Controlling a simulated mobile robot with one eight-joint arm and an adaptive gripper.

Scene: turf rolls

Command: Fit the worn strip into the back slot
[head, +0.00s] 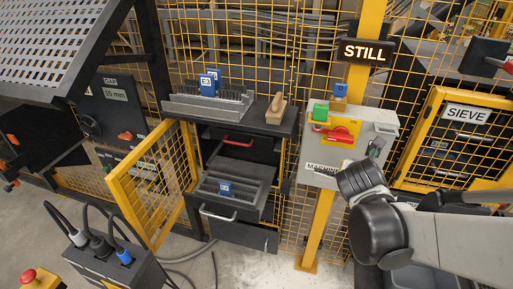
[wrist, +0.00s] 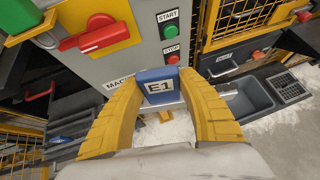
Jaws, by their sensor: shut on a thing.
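My gripper (wrist: 160,88) is shut on a blue block marked E1 (wrist: 159,87), held between the yellow fingertips in the wrist view. Anything below the block is hidden, so I cannot tell how much of a strip hangs from it. In the head view my wrist stands in front of the grey control box, and the fingers and held block do not show clearly. A slotted grey rack (head: 190,107) on the cabinet top holds strips with blue tags (head: 208,83). An open drawer (head: 258,205) below holds a slotted insert with one blue-tagged strip (head: 225,188). I cannot tell which slot is the back one.
The grey control box (head: 383,122) carries a red switch (head: 342,133) and a green padlock (head: 320,111). A yellow mesh door (head: 150,180) stands open left of the drawers. A wooden-handled brush (head: 276,108) lies right of the rack. A yellow post (head: 318,235) stands right of the cabinet.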

